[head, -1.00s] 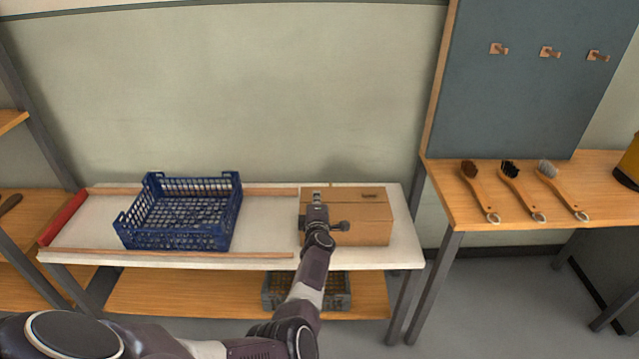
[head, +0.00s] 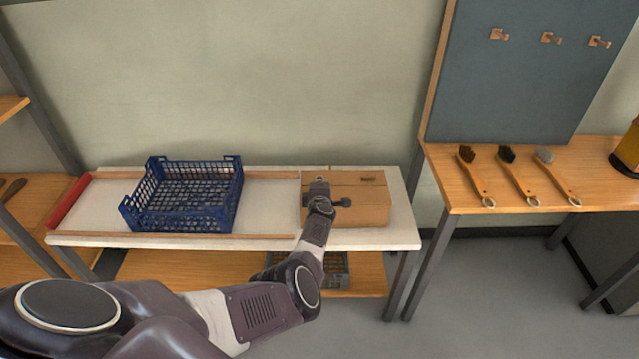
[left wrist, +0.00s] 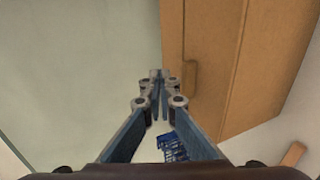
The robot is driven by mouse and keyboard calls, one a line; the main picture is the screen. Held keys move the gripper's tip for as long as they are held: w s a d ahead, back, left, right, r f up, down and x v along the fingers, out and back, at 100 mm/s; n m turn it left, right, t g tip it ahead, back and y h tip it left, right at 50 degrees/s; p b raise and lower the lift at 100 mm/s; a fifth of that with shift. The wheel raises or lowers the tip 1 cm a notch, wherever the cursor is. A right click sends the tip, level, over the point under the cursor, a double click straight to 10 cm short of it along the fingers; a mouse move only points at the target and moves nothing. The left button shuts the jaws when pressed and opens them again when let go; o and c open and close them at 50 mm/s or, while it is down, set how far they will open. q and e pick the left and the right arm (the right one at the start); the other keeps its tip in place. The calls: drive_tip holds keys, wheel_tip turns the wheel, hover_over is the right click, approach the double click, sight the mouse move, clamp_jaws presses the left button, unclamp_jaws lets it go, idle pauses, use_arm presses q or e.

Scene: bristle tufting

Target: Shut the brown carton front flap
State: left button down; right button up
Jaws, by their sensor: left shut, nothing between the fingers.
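The brown carton (head: 362,207) stands at the right end of the white-topped table in the head view. Its top looks covered, with a dark mark near the back right. My left gripper (head: 318,184) is over the left part of the carton in the head view and hides some of its top and front. In the left wrist view the fingers (left wrist: 160,76) are together and empty. The carton (left wrist: 232,65) is just right of them there, with a slot-like outline on its face. I cannot tell whether they touch it. My right gripper is out of view.
A blue crate (head: 187,196) stands on the table (head: 262,205) left of the carton, between wooden rails. A grey crate (head: 337,272) is on the lower shelf. Several brushes lie on the right bench (head: 450,184). The tabletop between blue crate and carton is clear.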

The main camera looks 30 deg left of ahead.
use_arm(q)
drive_tip(key=shift+w+a+f, duration=0.15)
idle(0.7)
drive_tip(key=shift+r+p, duration=1.15)
drive_tip(key=shift+r, duration=0.15)
wheel_tip(320, 180, up, 13)
drive_tip(key=p, duration=0.9)
drive_tip(key=shift+p, duration=0.4)
